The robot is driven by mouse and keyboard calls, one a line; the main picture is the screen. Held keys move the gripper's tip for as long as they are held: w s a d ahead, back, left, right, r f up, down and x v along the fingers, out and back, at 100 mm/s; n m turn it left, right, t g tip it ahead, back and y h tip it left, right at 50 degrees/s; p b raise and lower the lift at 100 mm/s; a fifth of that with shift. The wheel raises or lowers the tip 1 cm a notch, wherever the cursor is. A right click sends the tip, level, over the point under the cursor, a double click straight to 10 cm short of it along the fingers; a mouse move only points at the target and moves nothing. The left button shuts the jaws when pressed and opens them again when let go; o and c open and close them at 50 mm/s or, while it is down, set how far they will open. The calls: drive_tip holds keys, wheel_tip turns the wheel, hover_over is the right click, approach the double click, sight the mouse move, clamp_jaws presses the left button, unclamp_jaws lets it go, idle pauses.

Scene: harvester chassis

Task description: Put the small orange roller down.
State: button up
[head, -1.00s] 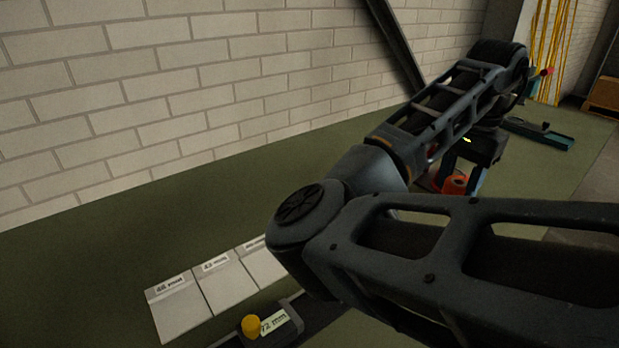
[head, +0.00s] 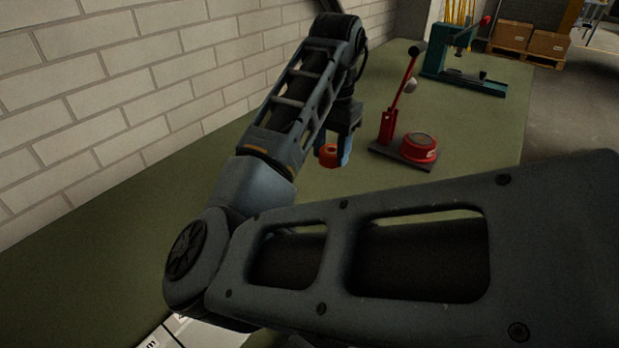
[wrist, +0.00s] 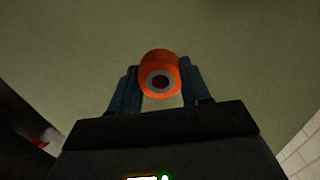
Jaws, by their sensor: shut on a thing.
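The small orange roller (head: 329,155) is held between the fingers of my gripper (head: 338,150), above the green bench top (head: 400,210). In the wrist view the roller (wrist: 160,75) shows its round end with a grey ring and dark centre, and the two fingers of my gripper (wrist: 160,88) press on its sides. The green surface behind the roller is bare in the wrist view. How high the roller hangs above the bench I cannot tell exactly. Part of the bench is hidden behind my arm.
Right of my gripper stands a red lever press (head: 388,130) with a round red part (head: 419,147) on its dark base. A teal tool (head: 465,70) stands farther back. A brick wall (head: 130,90) borders the bench on the left.

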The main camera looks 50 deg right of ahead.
sight(311, 191)
drive_tip(key=w+a+f, duration=0.2)
drive_tip(key=a, duration=0.1)
drive_tip(key=shift+w+a+f, duration=0.15)
drive_tip(key=shift+w+f, duration=0.05)
drive_tip(key=shift+f, duration=2)
drive_tip(key=shift+f, duration=0.1)
drive_tip(key=shift+f, duration=0.1)
drive_tip(key=o, duration=1.2)
drive_tip(key=shift+c, duration=0.2)
